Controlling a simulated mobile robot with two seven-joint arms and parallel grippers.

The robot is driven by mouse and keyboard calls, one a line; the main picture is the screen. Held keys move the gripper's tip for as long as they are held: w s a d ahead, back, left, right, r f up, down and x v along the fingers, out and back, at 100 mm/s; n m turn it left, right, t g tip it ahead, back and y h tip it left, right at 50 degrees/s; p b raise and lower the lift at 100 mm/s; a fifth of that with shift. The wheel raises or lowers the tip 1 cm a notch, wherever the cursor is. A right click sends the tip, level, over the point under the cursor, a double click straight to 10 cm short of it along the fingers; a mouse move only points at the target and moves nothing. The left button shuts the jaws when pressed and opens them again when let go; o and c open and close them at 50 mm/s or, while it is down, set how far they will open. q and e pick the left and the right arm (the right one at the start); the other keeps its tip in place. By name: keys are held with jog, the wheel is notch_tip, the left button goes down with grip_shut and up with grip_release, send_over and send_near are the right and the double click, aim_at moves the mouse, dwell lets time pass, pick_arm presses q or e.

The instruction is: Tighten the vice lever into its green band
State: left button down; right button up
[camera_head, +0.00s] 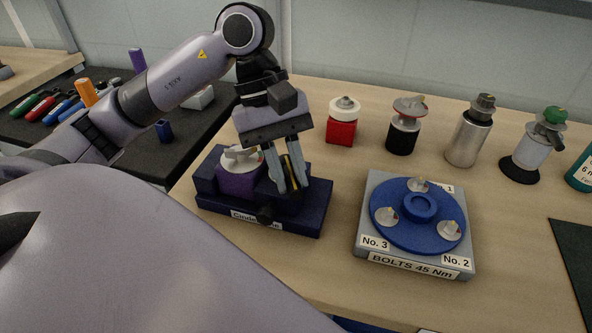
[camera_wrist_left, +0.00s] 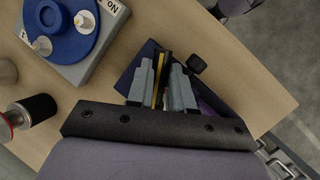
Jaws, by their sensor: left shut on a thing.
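The dark blue vice (camera_head: 215,205) stands near the table's left edge, with a purple block and a pale round top (camera_head: 240,157) at its left part. My left gripper (camera_head: 289,186) is over the vice's right part, pointing down, shut on a narrow yellow-and-dark piece that looks like the vice lever (camera_wrist_left: 159,72). The fingers hide much of the lever. I cannot make out a green band. My right gripper is not in view.
A grey bolt fixture (camera_head: 367,215) with a blue disc stands to the right. Behind are a red block (camera_head: 341,130), a black cylinder (camera_head: 403,135), a metal bottle (camera_head: 468,138) and a green-topped bottle (camera_head: 532,150). Markers (camera_head: 60,108) lie on the dark left surface.

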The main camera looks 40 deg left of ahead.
pick_arm(q)
jog(key=c, duration=1)
grip_release()
jog(key=shift+a+r, duration=0.1)
jog(key=shift+v, duration=3.55)
